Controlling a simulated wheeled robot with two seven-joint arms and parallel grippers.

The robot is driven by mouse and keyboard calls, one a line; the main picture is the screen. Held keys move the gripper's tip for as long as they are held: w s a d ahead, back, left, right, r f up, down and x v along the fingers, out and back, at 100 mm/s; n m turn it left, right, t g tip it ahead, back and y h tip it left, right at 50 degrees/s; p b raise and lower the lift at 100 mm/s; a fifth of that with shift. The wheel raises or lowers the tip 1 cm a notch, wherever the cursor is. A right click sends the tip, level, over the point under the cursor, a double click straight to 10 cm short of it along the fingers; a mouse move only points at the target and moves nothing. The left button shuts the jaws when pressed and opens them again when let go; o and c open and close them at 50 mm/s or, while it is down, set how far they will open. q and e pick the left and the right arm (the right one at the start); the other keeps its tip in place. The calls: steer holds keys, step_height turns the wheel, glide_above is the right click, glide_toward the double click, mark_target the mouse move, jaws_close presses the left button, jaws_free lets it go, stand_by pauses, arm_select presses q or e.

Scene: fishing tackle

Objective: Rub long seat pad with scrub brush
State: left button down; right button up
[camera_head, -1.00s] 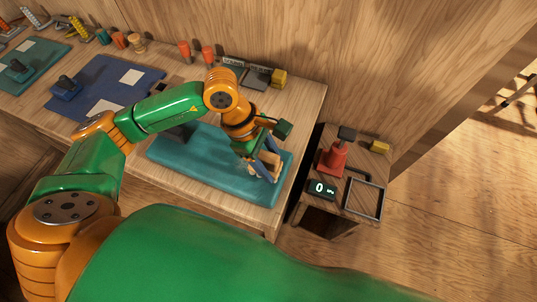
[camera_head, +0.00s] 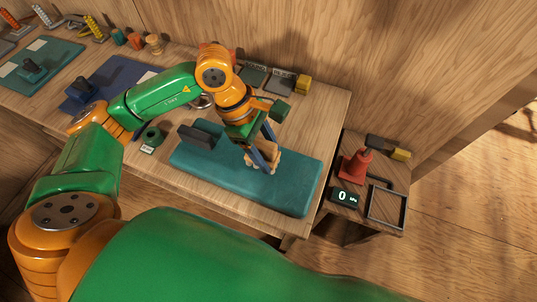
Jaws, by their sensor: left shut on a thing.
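The long seat pad (camera_head: 290,199) is a teal rectangle lying flat on the wooden table. My left gripper (camera_head: 262,158) is over the middle of the pad, pointing down, its blue fingers shut on a light wooden scrub brush (camera_head: 270,161). The brush is at or just above the pad; its underside is partly hidden, so I cannot tell whether it touches. A dark block (camera_head: 196,137) sits at the pad's left end. My right gripper is not in view.
A blue mat (camera_head: 97,91) and another teal mat (camera_head: 38,63) lie to the left. A wooden wall stands behind.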

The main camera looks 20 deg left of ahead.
mark_target(274, 148)
arm_select(q)
steer(key=shift+d+r+p, duration=0.15)
steer(key=shift+r+p, duration=0.1)
steer(key=shift+r, duration=0.3)
steer(key=shift+d+r+p, duration=0.15)
steer(key=shift+r+p, duration=0.05)
steer(key=shift+r, duration=0.3)
steer(key=shift+a+r+p, duration=0.15)
steer(key=shift+r+p, duration=0.8)
steer(key=shift+r, duration=0.85)
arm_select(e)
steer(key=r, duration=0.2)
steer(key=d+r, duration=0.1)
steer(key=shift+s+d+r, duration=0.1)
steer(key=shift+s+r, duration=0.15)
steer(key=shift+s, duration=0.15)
